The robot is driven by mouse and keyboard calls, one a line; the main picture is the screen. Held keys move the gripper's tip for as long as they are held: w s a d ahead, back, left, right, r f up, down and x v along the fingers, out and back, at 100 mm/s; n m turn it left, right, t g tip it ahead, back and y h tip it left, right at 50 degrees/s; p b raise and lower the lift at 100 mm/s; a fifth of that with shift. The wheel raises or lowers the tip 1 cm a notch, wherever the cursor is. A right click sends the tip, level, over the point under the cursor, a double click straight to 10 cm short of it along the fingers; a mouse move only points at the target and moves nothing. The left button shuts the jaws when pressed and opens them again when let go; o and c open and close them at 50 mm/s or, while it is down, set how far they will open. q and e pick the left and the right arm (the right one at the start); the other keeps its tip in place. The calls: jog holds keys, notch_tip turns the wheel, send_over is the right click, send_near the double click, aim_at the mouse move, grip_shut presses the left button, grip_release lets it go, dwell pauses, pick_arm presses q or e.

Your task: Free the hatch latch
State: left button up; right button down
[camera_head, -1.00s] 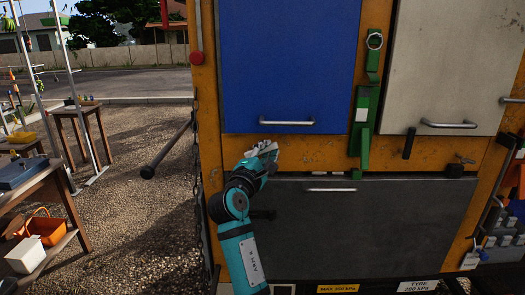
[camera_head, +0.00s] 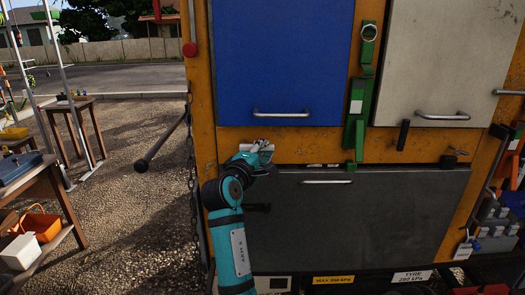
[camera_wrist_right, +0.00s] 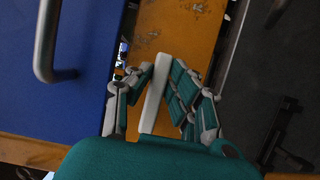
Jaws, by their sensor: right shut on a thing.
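The blue hatch (camera_head: 282,60) is closed on the orange truck side, with a metal handle (camera_head: 281,114) along its lower edge. My right gripper (camera_head: 262,150) is just below that handle, in front of the orange strip. In the right wrist view its fingers (camera_wrist_right: 158,98) are shut on a pale bar (camera_wrist_right: 155,92). I cannot tell whether the bar is fixed to the truck. My left gripper is not in view.
A grey panel (camera_head: 385,215) with a handle is below and a white door (camera_head: 430,60) is at the right. A dark rod (camera_head: 162,145) sticks out left of the truck. Wooden tables (camera_head: 40,190) stand on gravel further left.

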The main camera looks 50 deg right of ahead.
jog(key=shift+f, duration=0.15)
jog(key=c, duration=1.2)
grip_release()
jog(key=shift+c, duration=0.2)
jog(key=v, duration=0.7)
jog(key=shift+a, duration=0.15)
jog(key=shift+s, duration=0.1)
